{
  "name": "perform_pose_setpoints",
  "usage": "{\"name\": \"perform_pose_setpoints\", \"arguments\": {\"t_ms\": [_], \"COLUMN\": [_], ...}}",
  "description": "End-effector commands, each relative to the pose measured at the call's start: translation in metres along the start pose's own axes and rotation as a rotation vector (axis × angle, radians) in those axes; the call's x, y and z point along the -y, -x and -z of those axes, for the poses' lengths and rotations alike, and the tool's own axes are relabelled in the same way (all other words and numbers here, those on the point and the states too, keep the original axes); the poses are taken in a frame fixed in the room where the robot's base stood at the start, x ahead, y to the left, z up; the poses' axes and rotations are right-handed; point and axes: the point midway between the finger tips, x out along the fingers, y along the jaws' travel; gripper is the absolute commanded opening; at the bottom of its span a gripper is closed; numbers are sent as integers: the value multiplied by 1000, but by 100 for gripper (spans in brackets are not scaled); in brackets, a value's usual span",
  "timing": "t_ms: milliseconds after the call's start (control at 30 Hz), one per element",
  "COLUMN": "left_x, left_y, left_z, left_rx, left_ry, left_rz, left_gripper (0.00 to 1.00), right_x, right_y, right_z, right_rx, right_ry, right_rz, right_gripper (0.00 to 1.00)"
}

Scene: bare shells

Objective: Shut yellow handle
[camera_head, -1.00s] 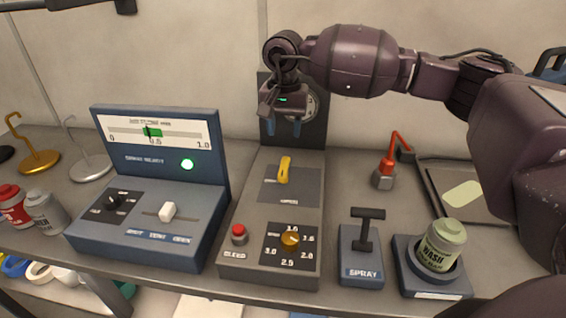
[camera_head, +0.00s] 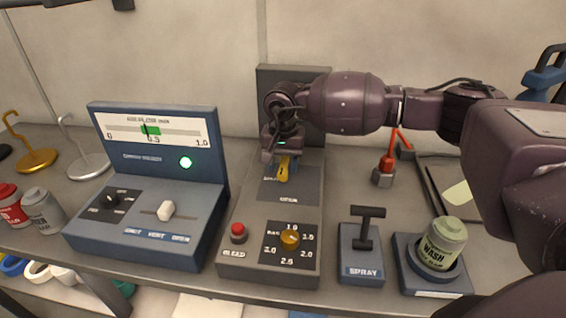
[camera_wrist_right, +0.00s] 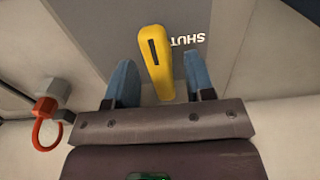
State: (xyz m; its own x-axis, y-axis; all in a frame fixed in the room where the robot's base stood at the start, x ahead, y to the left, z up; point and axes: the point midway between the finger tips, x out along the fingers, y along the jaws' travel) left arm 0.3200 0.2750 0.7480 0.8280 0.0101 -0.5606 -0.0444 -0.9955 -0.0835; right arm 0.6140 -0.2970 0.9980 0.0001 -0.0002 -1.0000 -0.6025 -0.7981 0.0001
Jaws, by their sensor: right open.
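The yellow handle (camera_head: 283,173) stands on the dark plate of the grey middle panel (camera_head: 256,215). In the right wrist view the yellow handle (camera_wrist_right: 155,62) lies between the two blue fingertips, with a gap on each side. The word SHUT (camera_wrist_right: 188,41) is printed beside it. My right gripper (camera_head: 283,166) is open, pointing down over the handle and partly hiding it. It also shows in the right wrist view (camera_wrist_right: 160,85). I cannot see contact between fingers and handle. My left gripper is not in view.
A blue console (camera_head: 150,200) with a gauge and white slider stands to the left. A red button (camera_head: 238,232) and orange knob (camera_head: 290,238) sit at the panel's front. A spray lever (camera_head: 364,235) and WASH jar (camera_head: 442,243) stand to the right. A red-handled tool (camera_head: 388,160) is behind them.

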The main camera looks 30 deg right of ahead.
Motion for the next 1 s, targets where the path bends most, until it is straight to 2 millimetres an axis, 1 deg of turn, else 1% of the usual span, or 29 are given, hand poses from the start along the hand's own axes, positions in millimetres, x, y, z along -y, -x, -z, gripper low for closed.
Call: {"name": "perform_pose_setpoints", "arguments": {"t_ms": [233,500,567,833,1000], "left_x": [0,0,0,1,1], "left_y": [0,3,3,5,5], "left_z": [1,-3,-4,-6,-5], "left_rx": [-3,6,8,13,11], "left_ry": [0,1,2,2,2], "left_rz": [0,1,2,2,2], "left_gripper": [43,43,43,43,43], "right_x": [0,0,0,0,0], "right_y": [0,0,0,0,0], "right_z": [0,0,0,0,0], "right_rx": [0,0,0,0,0], "right_ry": [0,0,0,-30,-106], "right_rz": [0,0,0,0,0], "right_gripper": [49,8,0,0,0]}}
